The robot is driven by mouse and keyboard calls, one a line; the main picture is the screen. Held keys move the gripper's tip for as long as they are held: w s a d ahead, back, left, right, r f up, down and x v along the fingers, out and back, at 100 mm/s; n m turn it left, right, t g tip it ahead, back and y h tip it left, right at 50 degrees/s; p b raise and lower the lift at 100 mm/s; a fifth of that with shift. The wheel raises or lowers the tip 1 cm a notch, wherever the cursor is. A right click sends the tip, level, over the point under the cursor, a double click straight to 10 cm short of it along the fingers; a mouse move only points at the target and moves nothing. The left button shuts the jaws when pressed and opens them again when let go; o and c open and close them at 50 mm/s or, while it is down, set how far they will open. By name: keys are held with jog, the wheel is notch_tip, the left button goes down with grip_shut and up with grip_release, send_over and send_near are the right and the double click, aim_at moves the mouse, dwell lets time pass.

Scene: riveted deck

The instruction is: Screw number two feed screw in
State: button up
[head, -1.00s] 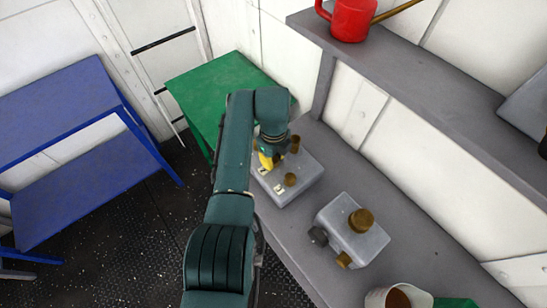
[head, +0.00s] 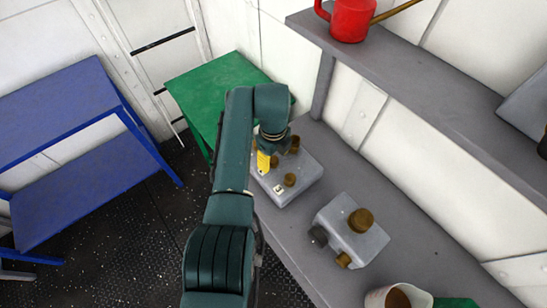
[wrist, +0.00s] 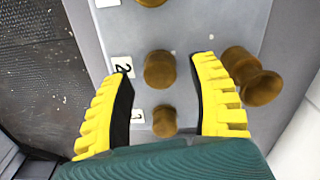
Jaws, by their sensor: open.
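A grey block (head: 308,186) on the bench carries several brown screws. In the wrist view, the number two feed screw (wrist: 160,69) is a round brown knob beside a white label marked 2 (wrist: 122,66). My gripper (wrist: 164,66) is open, with its yellow fingers on either side of this knob and gaps on both sides. How far the fingertips are above the block is hard to tell. In the head view my gripper (head: 264,161) is over the block's left part and hides some of it. How deep the screw sits cannot be told.
Another knob (wrist: 165,121) sits beside the label 1, and a taller brown one (wrist: 252,76) stands close outside the right finger. A second grey fixture (head: 352,230) and a white pot (head: 377,299) stand nearer on the bench. A shelf (head: 410,85) overhangs the wall side.

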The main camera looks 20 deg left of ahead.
aim_at(273, 159)
notch_tip(273, 159, up, 11)
jog(key=shift+r, duration=0.15)
dwell(0.4)
